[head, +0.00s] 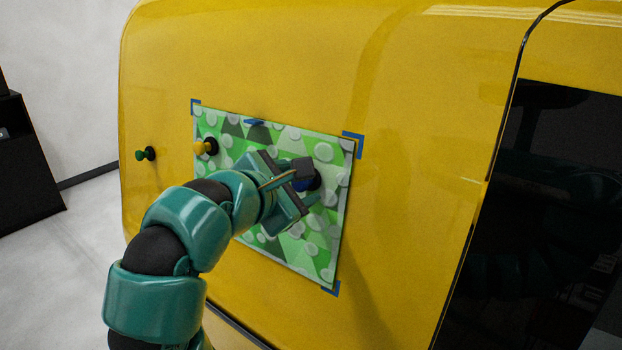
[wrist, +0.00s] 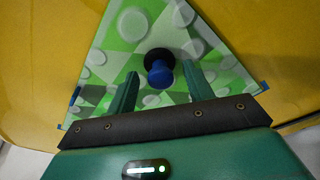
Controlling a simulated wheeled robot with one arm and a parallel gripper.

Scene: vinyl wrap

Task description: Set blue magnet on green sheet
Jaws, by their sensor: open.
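The green patterned sheet (head: 325,230) lies flat against the yellow panel, with blue marks at its corners. The blue magnet (wrist: 160,72) has a dark round base that sits against the sheet; in the head view it shows partly behind my gripper (head: 300,185). In the wrist view my gripper (wrist: 158,85) is open, with one finger on each side of the blue magnet's knob and gaps between. The sheet also fills the middle of the wrist view (wrist: 115,50).
A yellow magnet (head: 203,147) sits on the sheet's upper left part. A green magnet (head: 142,154) is on the yellow panel (head: 270,60) left of the sheet. A dark window (head: 560,180) is at the right. The panel above the sheet is clear.

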